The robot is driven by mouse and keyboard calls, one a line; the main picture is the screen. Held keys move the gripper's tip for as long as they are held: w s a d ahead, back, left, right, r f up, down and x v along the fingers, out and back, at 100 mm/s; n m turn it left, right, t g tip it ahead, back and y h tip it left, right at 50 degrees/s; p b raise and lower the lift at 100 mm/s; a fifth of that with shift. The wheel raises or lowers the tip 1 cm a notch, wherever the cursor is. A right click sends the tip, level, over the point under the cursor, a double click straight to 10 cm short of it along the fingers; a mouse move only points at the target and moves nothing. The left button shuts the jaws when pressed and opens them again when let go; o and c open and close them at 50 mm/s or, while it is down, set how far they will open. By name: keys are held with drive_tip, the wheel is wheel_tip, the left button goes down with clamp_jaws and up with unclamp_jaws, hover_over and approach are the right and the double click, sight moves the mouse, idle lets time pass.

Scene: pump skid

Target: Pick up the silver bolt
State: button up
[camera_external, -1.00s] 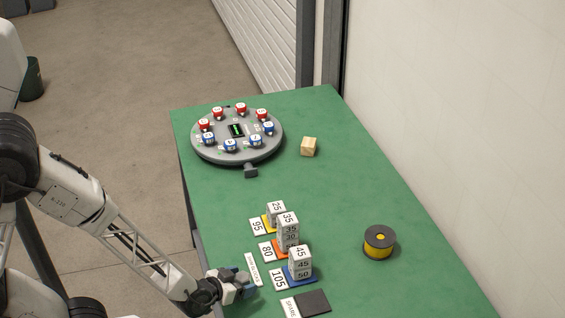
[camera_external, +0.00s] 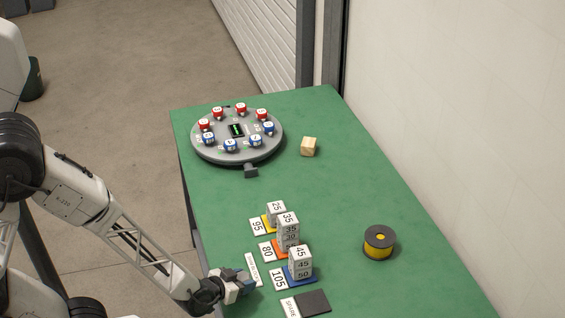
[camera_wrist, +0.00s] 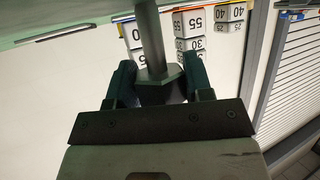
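The silver bolt (camera_wrist: 151,42) shows in the wrist view as a grey shaft running up to the top edge, with a hexagonal head (camera_wrist: 160,86) at its lower end. My gripper (camera_wrist: 160,82) has its two dark green fingers on either side of the head, apparently touching it, so it looks shut on the bolt. The bolt's far end is cut off by the frame. In the external view my gripper (camera_external: 247,281) is low at the table's near left edge, and I cannot make out the bolt there.
Stacked white number blocks (camera_external: 290,232) stand on coloured pads just right of my gripper, beside number cards (camera_external: 279,280). A dark pad (camera_external: 313,301) lies nearer. The green table's middle (camera_external: 330,195) is clear.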

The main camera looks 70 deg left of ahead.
drive_tip(key=shift+c, duration=0.9)
drive_tip(key=shift+r, duration=0.15)
wheel_tip(320, 180, up, 10)
drive_tip(key=shift+f, duration=0.15)
drive_tip(key=shift+w, duration=0.1)
